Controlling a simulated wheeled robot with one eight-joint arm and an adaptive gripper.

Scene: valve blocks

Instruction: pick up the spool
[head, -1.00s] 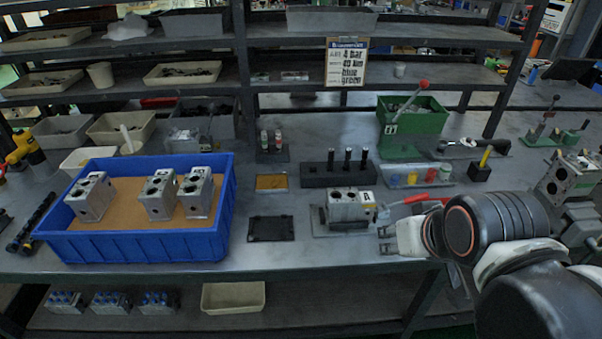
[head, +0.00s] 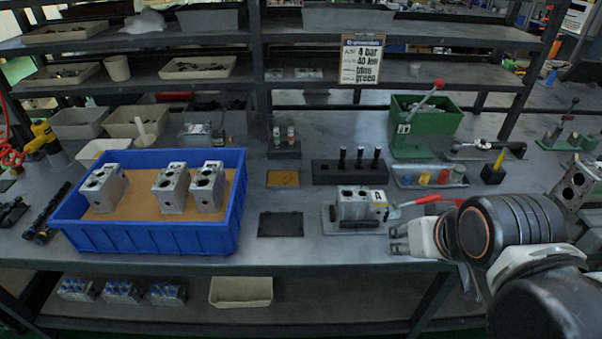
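Several black spools stand upright in a row in a black rack (head: 350,178) at the middle of the bench: the left spool (head: 342,160), the middle spool (head: 359,158) and the right spool (head: 376,158). A grey valve block (head: 361,206) with a label sits in a fixture in front of the rack. My gripper (head: 394,239) is right of and nearer than this block, low over the bench's front edge, pointing left. Its two small fingertips look apart with nothing between them. It is well away from the spools.
A blue bin (head: 160,240) with 3 valve blocks stands at left. A red-handled lever (head: 437,202) is behind my gripper. A tray of coloured parts (head: 430,178), a green box (head: 425,117) and a yellow-tipped tool (head: 495,170) stand at right. A black plate (head: 281,224) lies left of the fixture.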

